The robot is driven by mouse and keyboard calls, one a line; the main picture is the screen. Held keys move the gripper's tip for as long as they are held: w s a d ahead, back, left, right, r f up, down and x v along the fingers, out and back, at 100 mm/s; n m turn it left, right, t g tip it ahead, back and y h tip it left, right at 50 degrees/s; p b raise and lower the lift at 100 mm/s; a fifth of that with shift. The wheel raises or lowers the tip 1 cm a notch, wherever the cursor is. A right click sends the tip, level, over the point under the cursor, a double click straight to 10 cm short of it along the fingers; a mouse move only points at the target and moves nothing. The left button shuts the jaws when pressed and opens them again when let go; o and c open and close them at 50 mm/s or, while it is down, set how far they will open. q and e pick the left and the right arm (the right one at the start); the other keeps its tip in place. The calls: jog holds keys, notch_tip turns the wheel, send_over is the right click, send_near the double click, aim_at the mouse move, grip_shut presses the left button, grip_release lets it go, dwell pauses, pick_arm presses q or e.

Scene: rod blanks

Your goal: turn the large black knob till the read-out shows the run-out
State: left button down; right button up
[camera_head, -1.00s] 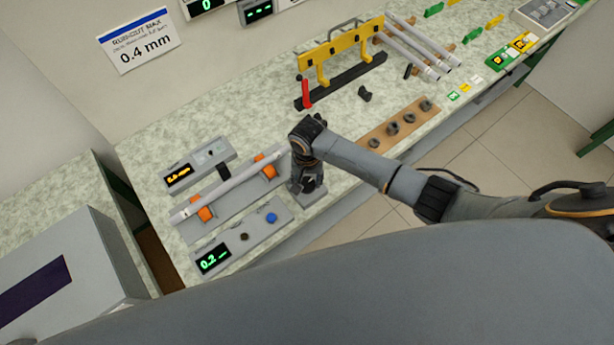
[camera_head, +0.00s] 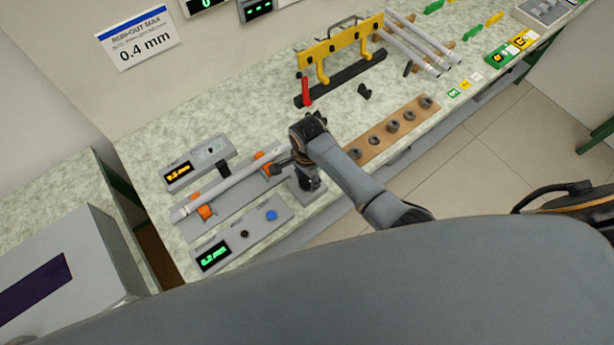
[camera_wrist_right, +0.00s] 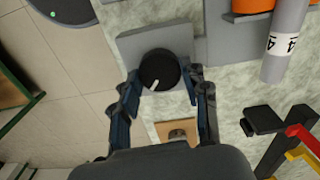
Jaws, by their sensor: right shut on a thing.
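The large black knob (camera_wrist_right: 160,70), with a white pointer line, sits on a grey housing (camera_wrist_right: 140,45) in the right wrist view. My right gripper (camera_wrist_right: 165,84) has one finger on each side of it and is shut on it. The amber read-out (camera_head: 178,173) seems to show 0.2 mm, small and blurred. The green read-out (camera_head: 213,257) shows 0.2 mm. My left gripper is not in view.
The rod rests on orange supports (camera_head: 205,211). A front panel carries a blue button (camera_head: 271,215) and a small black knob (camera_head: 244,234). A wall sign (camera_head: 140,40) reads run-out max 0.4 mm. A yellow rack (camera_head: 340,48) and a wooden strip with several dark collars (camera_head: 376,146) stand to the right.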

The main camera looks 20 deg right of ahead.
aim_at(308, 180)
jog(key=shift+w+m, duration=0.1)
jog(key=shift+m, duration=0.4)
jog(key=o, duration=1.1)
jog(key=shift+d, duration=0.1)
jog(key=shift+o, duration=0.2)
notch_tip(308, 180, up, 12)
